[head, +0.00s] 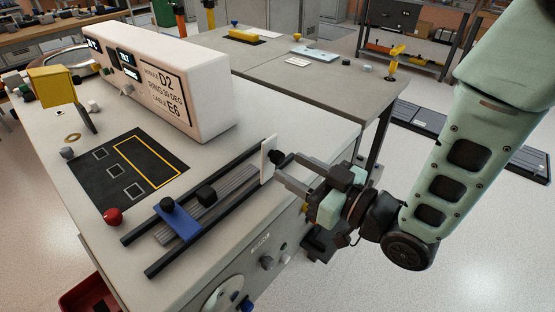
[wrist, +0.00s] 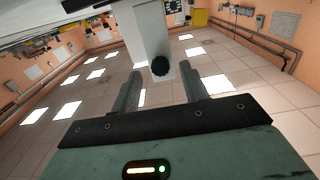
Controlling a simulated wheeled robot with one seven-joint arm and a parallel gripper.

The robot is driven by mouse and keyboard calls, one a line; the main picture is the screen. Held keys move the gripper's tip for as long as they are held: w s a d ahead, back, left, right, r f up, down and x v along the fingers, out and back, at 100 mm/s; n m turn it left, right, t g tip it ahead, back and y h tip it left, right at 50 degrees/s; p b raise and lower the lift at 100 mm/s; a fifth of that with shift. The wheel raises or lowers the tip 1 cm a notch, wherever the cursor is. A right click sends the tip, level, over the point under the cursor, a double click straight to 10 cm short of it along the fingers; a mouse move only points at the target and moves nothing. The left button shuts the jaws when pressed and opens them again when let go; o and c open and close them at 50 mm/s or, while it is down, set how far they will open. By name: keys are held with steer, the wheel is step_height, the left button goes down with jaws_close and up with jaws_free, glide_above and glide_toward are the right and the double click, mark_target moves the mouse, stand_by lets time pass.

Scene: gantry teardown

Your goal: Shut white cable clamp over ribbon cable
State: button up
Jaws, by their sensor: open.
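The white cable clamp (head: 268,158) stands upright, swung up, at the right end of the rails in the head view. It also shows in the wrist view (wrist: 149,32), with a black knob (wrist: 160,67) on its face. The grey ribbed ribbon cable (head: 236,184) lies flat between two dark rails and runs beneath a blue clamp. My gripper (head: 281,167) is open at the clamp's right side. In the wrist view the two fingers stand apart on either side of the knob, with gaps visible. Contact cannot be told.
A blue clamp (head: 178,219) with a black knob sits across the rails at the left. A red knob (head: 113,216) stands by the black mat (head: 92,178). A white labelled box (head: 160,80) stands behind.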

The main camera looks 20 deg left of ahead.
mark_target(282, 162)
steer(key=x, duration=0.5)
